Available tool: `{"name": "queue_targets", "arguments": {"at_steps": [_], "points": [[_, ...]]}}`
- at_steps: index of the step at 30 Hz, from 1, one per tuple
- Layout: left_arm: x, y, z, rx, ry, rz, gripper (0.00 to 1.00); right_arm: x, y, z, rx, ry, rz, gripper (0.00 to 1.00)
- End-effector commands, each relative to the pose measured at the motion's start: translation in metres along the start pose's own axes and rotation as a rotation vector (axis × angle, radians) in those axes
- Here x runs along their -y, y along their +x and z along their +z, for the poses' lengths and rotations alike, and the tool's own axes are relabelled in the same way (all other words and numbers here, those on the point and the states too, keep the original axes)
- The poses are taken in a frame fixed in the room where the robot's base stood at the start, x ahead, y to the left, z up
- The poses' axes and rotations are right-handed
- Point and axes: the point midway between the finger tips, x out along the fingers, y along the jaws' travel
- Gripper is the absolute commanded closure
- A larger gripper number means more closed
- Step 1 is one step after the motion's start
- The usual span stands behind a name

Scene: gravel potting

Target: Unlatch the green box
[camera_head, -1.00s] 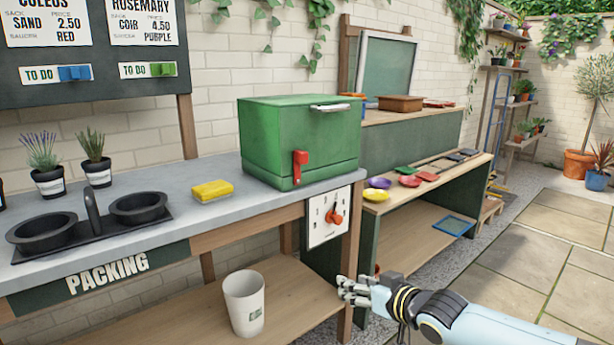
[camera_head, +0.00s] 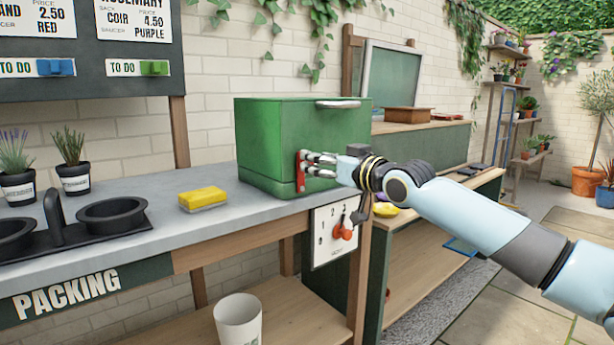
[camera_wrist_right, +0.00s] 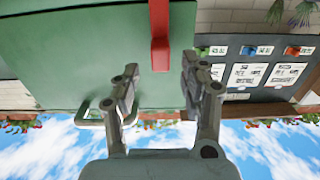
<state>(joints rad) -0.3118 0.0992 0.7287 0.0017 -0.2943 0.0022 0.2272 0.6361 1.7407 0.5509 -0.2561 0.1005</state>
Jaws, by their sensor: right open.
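The green box (camera_head: 270,140) stands on the right end of the grey packing bench, with a silver handle (camera_head: 338,104) along the top of its front. Its red latch (camera_head: 301,180) is on the lower front and is partly hidden by my right gripper. My right gripper (camera_head: 309,165) is open, with its fingertips at the latch. In the right wrist view, the red latch (camera_wrist_right: 160,35) lies ahead, between the open fingers (camera_wrist_right: 157,85); I cannot tell if they touch it. My left gripper is not in view.
A yellow sponge (camera_head: 203,198) lies on the bench left of the box. A panel with a red dial (camera_head: 342,232) is on the bench front below the box. A white bin (camera_head: 238,320) stands on the lower shelf.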

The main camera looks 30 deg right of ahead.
Motion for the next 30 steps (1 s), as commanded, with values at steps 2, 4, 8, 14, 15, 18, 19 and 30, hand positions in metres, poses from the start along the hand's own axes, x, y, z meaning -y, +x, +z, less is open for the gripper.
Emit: {"name": "queue_targets", "arguments": {"at_steps": [2, 4, 8, 14, 15, 18, 19, 30], "points": [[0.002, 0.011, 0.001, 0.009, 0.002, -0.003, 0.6, 0.0, 0.015, 0.005, -0.001, 0.004, 0.0, 0.56], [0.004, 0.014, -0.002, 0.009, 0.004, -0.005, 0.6, 0.0, 0.025, 0.004, -0.001, 0.005, 0.0, 0.56], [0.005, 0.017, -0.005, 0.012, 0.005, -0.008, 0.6, 0.0, 0.038, 0.002, -0.001, 0.003, 0.001, 0.56], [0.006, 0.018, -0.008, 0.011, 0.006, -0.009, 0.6, 0.0, 0.044, -0.001, 0.0, 0.001, -0.001, 0.56], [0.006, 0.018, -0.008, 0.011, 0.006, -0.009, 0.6, 0.0, 0.044, -0.001, 0.0, 0.001, -0.001, 0.56], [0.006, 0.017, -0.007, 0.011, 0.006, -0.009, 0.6, 0.0, 0.044, -0.002, 0.0, 0.001, -0.001, 0.56], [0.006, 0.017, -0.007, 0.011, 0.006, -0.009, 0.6, 0.0, 0.044, -0.002, 0.0, 0.001, -0.001, 0.56], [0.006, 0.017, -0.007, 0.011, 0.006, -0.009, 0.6, 0.0, 0.044, -0.001, 0.0, 0.0, -0.001, 1.0]]}}
